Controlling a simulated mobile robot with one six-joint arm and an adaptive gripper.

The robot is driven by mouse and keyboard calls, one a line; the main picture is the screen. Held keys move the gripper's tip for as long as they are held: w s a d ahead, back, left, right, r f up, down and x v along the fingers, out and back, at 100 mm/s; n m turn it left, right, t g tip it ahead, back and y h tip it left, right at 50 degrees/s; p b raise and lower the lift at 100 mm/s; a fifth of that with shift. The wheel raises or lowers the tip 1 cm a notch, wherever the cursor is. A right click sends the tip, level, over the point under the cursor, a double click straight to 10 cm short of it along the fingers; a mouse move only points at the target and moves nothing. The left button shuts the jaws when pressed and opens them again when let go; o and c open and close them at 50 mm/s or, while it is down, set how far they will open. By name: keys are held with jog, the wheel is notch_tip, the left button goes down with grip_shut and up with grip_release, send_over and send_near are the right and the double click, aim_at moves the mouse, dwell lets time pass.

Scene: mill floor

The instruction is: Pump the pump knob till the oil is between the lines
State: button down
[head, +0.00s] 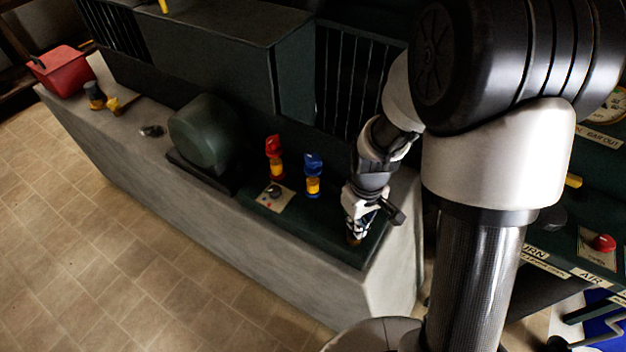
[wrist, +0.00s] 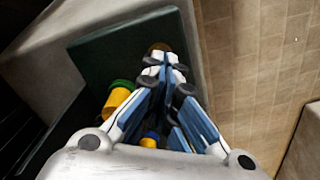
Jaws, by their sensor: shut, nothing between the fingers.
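My gripper (head: 357,230) is shut and points down at the right end of the dark green machine bed. In the wrist view its fingertips (wrist: 165,66) meet over a small brownish round knob (wrist: 159,47), mostly hidden. I cannot tell if they touch it; this may be the pump knob. In the head view a red-topped oiler (head: 274,160) and a blue-topped oiler (head: 313,175), both with yellow in them, stand upright left of my gripper. The wrist view shows a green-topped yellow oiler (wrist: 117,98) beside my fingers. I cannot make out the level lines.
A small plate with a dark knob (head: 273,192) lies before the red oiler. A dark green rounded housing (head: 203,132) stands further left. A red bin (head: 62,71) is at the far left end of the grey plinth (head: 236,232). The tiled floor (head: 130,255) in front is clear.

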jog(key=shift+r+p, duration=1.85)
jog(key=shift+r, duration=0.25)
jog(key=shift+f, duration=0.25)
jog(key=shift+f+b, duration=1.6)
jog(key=shift+f, duration=0.3)
jog(key=shift+r+p, duration=1.85)
jog(key=shift+r, duration=0.35)
jog(key=shift+f, duration=0.15)
